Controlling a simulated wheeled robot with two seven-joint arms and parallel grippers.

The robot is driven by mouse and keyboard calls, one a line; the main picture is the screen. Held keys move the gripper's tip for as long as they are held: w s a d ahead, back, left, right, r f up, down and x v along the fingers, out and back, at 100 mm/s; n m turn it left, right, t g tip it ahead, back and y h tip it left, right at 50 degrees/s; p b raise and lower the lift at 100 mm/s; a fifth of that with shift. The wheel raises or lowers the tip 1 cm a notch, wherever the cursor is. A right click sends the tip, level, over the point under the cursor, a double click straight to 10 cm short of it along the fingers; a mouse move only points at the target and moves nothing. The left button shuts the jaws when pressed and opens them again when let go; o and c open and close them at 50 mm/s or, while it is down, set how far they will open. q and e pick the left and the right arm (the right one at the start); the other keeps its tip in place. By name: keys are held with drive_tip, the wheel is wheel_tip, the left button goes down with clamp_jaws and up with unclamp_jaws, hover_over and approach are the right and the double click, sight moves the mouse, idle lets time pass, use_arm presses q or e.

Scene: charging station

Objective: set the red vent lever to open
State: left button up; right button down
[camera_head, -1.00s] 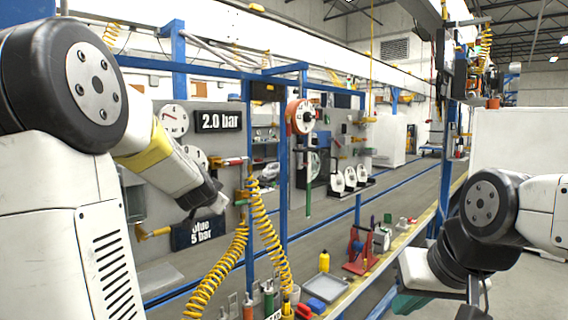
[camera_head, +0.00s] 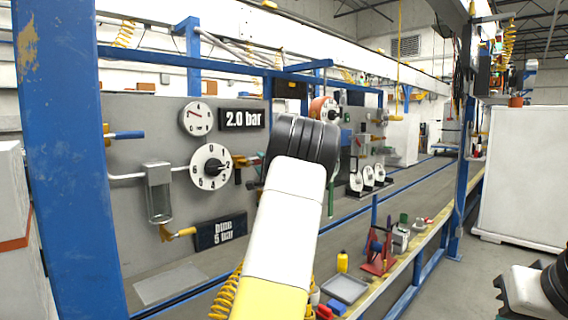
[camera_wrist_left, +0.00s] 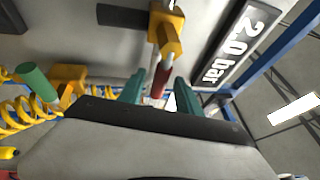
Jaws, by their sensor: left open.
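In the left wrist view the red vent lever (camera_wrist_left: 160,80) sticks out from a yellow valve body (camera_wrist_left: 170,32) on the grey panel. My left gripper (camera_wrist_left: 160,92) is open, with its two green fingers on either side of the lever's end. I cannot tell whether they touch it. My right gripper is out of view.
The 2.0 bar sign (camera_head: 243,119) and a round dial (camera_head: 211,167) are close to the valve. A blue-handled valve (camera_head: 124,135) is further left, and a yellow-handled one (camera_head: 180,233) is below. A blue post (camera_head: 62,170) stands at left.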

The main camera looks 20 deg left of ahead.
use_arm(q)
drive_tip(key=shift+w+a+r, duration=0.1)
drive_tip(key=shift+w+a, duration=0.4)
drive_tip(key=shift+a, duration=0.05)
clamp_jaws()
idle(1.1)
